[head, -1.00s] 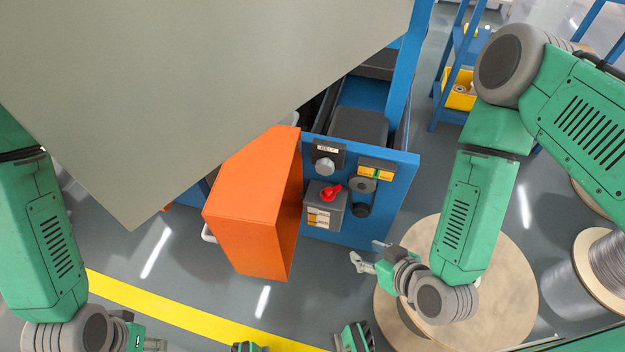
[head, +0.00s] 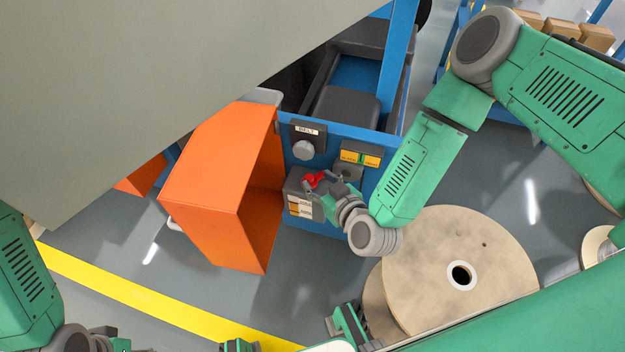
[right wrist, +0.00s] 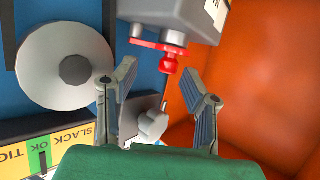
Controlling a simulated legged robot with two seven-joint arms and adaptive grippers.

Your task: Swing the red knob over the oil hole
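The red knob (head: 315,180) sits on top of a grey box (head: 296,187) on the machine's blue front panel. In the right wrist view the red knob (right wrist: 168,64) is joined to a flat red plate (right wrist: 150,45) beside the grey box (right wrist: 180,14). My right gripper (head: 319,186) is at the box, close to the knob. In the right wrist view its fingers (right wrist: 160,82) are spread, with the knob near the gap between the tips; contact is not clear. The oil hole cannot be made out. My left gripper (head: 122,346) is partly cut off at the bottom left.
An open orange door (head: 205,195) stands left of the panel and lines the wrist view's right side (right wrist: 265,80). A round grey knob (head: 303,150) and a yellow-green gauge (head: 360,158) are above the box. A large grey sheet (head: 150,80) covers the upper left.

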